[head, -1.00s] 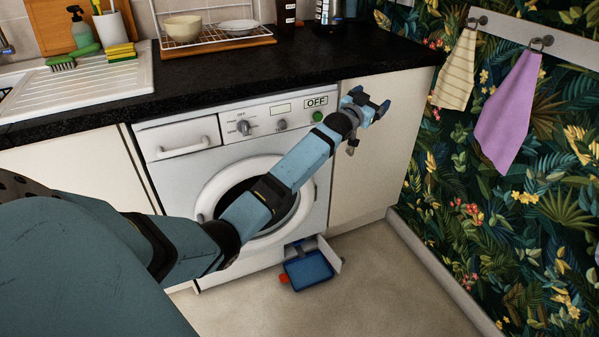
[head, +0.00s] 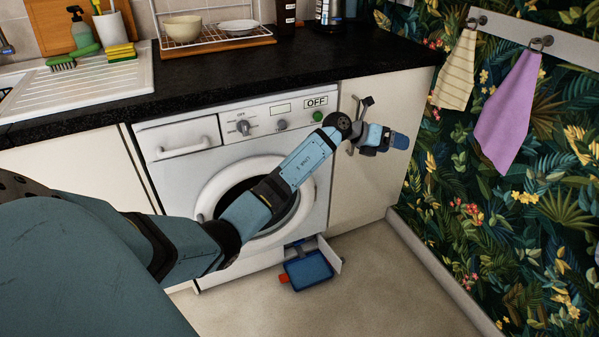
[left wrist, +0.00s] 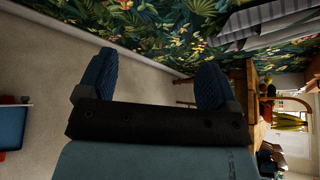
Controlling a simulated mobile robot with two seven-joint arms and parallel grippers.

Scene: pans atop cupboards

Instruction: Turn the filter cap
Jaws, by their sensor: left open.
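The washing machine (head: 160,185) has a small open flap (head: 329,254) at its lower right. A blue tray (head: 308,270) lies on the floor in front of it. A small red-orange piece (head: 283,278) shows at the tray's left edge; I cannot tell whether it is the filter cap. My left gripper (head: 398,140) is open and empty, in front of the cupboard, well above and right of the tray. The left wrist view shows its two blue fingers apart (left wrist: 150,75), with part of the blue tray (left wrist: 12,125) at the left edge. My right gripper is out of view.
The black worktop (head: 330,70) is above the machine, with a dish rack (head: 210,42) on it. A purple towel (head: 508,105) hangs on the right wall. The floor (head: 390,290) right of the tray is clear.

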